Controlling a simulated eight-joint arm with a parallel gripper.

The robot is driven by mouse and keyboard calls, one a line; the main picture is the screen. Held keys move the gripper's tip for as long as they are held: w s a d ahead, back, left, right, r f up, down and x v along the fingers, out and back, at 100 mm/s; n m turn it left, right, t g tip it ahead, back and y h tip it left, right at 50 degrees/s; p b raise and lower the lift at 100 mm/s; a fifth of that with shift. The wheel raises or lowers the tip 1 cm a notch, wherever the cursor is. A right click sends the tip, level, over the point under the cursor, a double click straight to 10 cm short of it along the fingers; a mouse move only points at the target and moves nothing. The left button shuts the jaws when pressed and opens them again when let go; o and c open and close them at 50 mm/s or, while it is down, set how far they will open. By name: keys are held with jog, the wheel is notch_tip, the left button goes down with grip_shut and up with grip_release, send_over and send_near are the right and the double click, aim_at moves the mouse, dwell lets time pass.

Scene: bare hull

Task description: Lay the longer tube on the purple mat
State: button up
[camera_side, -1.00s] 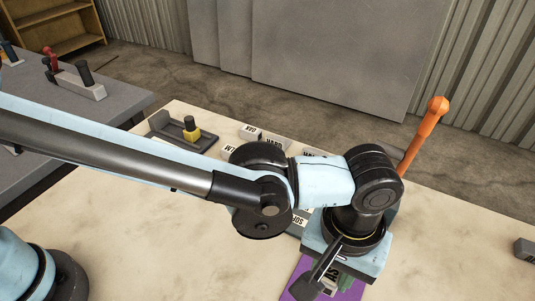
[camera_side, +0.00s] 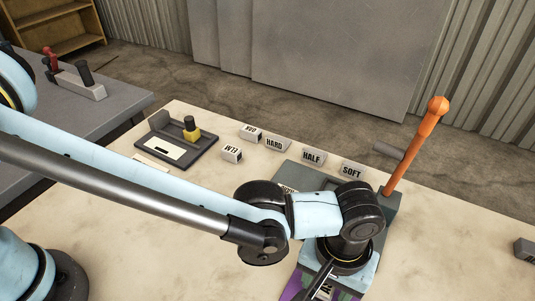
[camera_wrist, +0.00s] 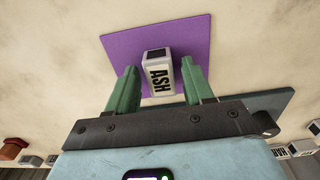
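The purple mat (camera_wrist: 125,50) lies flat on the pale table in the wrist view; a strip of it shows at the bottom of the side view (camera_side: 290,290). My gripper (camera_wrist: 158,68) is over the mat with its two green fingers apart. A pale block marked ASH (camera_wrist: 159,73) stands between the fingers, with a visible gap on the left side; the right gap is narrow. I cannot tell how far the fingertips are above the mat. In the side view my wrist hides most of the gripper and mat. I make out no tube for certain.
Blocks marked HARD (camera_side: 274,144), HALF (camera_side: 312,156) and SOFT (camera_side: 352,169) stand in a row behind my arm. An orange lever (camera_side: 417,145) rises from a dark grey base at right. A dark tray (camera_side: 205,142) with a yellow-and-black knob (camera_side: 191,130) lies at back left.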

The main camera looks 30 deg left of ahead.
aim_at(326, 286)
jog(key=shift+r, duration=0.15)
notch_tip(326, 286, up, 12)
jog(key=w+a+r+t+h, duration=0.1)
jog(key=w+a+r, duration=0.3)
jog(key=a, duration=0.5)
jog(key=a+f+t, duration=0.1)
jog(key=a+t, duration=0.1)
jog(key=a, duration=0.8)
jog(key=a+f+t, duration=0.1)
jog(key=a+t, duration=0.1)
jog(key=a, duration=0.8)
jog(key=s+a+f+t+y, duration=0.1)
jog(key=a+t, duration=0.1)
jog(key=a, duration=0.9)
jog(key=shift+s+f, duration=0.1)
jog(key=shift+f, duration=0.2)
